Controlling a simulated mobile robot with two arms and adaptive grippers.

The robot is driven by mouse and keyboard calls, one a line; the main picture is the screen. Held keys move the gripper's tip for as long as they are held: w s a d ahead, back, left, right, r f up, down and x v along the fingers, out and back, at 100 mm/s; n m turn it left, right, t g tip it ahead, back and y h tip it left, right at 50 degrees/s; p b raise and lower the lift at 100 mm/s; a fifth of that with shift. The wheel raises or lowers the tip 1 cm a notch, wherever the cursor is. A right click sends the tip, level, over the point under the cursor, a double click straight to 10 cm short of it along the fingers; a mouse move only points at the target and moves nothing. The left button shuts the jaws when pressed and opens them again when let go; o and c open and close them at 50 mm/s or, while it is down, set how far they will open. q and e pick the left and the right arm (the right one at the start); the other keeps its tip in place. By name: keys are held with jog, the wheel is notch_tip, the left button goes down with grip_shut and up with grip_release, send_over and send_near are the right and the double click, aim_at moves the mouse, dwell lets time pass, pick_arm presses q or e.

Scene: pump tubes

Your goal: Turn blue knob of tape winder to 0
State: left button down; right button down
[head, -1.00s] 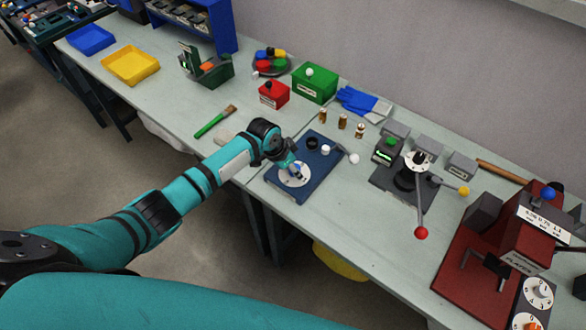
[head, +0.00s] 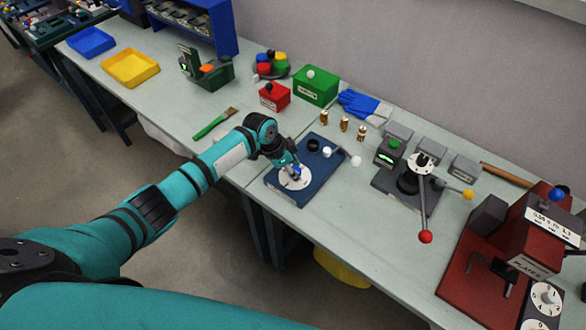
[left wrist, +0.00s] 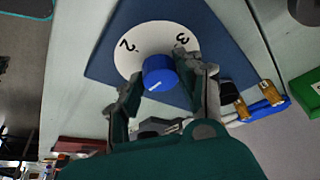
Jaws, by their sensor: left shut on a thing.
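The tape winder is a dark blue plate (head: 318,180) on the bench in the head view, with a white dial disc (head: 296,184) at its near end. The blue knob (left wrist: 160,73) stands at the middle of the dial. In the left wrist view a short white line on it points down and left, and the dial (left wrist: 140,25) shows a 2 and a 3; its lower part is hidden. My left gripper (left wrist: 163,88) is shut on the knob, one finger on each side; it also shows above the dial in the head view (head: 293,167). My right gripper is out of view.
A black cup (head: 313,145) and white-knobbed parts stand at the plate's far end. Several brass pieces (head: 343,124), blue gloves (head: 362,104) and a lever device (head: 408,182) with a red ball stand nearby. A green brush (head: 212,125) lies left.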

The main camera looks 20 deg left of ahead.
pick_arm(q)
jog(key=n+p, duration=0.1)
jog(key=p, duration=0.2)
jog(key=shift+s+d+r+n+t, duration=0.1)
jog(key=shift+r+n+t, duration=0.2)
jog(key=shift+n, duration=0.1)
jog(key=shift+f+n+y+p, duration=0.3)
jog(key=shift+n+y+p, duration=0.2)
jog(key=shift+n+p, duration=0.25)
jog(key=shift+n+t, duration=0.4)
jog(key=shift+n, duration=0.25)
jog(key=shift+n+y, duration=0.5)
jog(key=shift+n, duration=0.6)
